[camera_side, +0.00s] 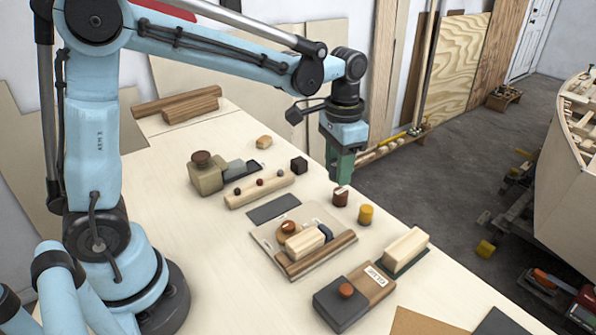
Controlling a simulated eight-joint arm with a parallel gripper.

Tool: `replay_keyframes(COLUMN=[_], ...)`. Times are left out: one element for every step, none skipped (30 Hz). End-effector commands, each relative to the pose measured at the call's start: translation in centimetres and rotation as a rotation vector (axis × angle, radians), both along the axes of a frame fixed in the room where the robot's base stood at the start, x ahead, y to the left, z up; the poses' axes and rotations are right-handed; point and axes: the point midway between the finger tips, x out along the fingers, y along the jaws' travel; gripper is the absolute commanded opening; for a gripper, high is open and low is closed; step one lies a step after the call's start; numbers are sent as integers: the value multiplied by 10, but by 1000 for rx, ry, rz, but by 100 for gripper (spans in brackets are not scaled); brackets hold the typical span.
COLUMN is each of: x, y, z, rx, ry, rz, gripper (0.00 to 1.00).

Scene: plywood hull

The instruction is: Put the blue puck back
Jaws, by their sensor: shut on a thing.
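My gripper (340,176) points down over the right-hand edge of the pale work table (215,270). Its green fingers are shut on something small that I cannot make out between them. I cannot pick out a blue puck anywhere in this view; the fingers may hide it. A dark red cylinder (340,197) shows directly below the fingertips, and I cannot tell whether they touch it. A yellow cylinder (365,215) stands beside it, toward the front right.
A board (268,243) with a pale block and a brown knob lies near mid-table. A dark box (341,305) with an orange knob stands in front. A pale block (405,249) lies at the right. A long wooden strip (259,190) lies left of my gripper.

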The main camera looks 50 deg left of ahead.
Motion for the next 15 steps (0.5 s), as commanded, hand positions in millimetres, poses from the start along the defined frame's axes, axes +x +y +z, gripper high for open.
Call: replay_keyframes(x=[5,7,9,11,12,14,16,17,19,21,23,26,28,31,34], y=[2,3,5,6,7,11,14,18,24,30,35,44,49,56,63], z=[-2,-3,-4,-5,-6,-8,-10,-13,-17,-20,-24,-29,-33,-37,-42], rx=[0,0,0,0,0,0,0,0,0,0,0,0,0,0,0], ry=[0,0,0,0,0,0,0,0,0,0,0,0,0,0,0], rz=[0,0,0,0,1,2,3,3,5,5,5,6,5,6,5], gripper=[8,8,8,8,8,8,8,8,8,8,8,8,8,8,8])
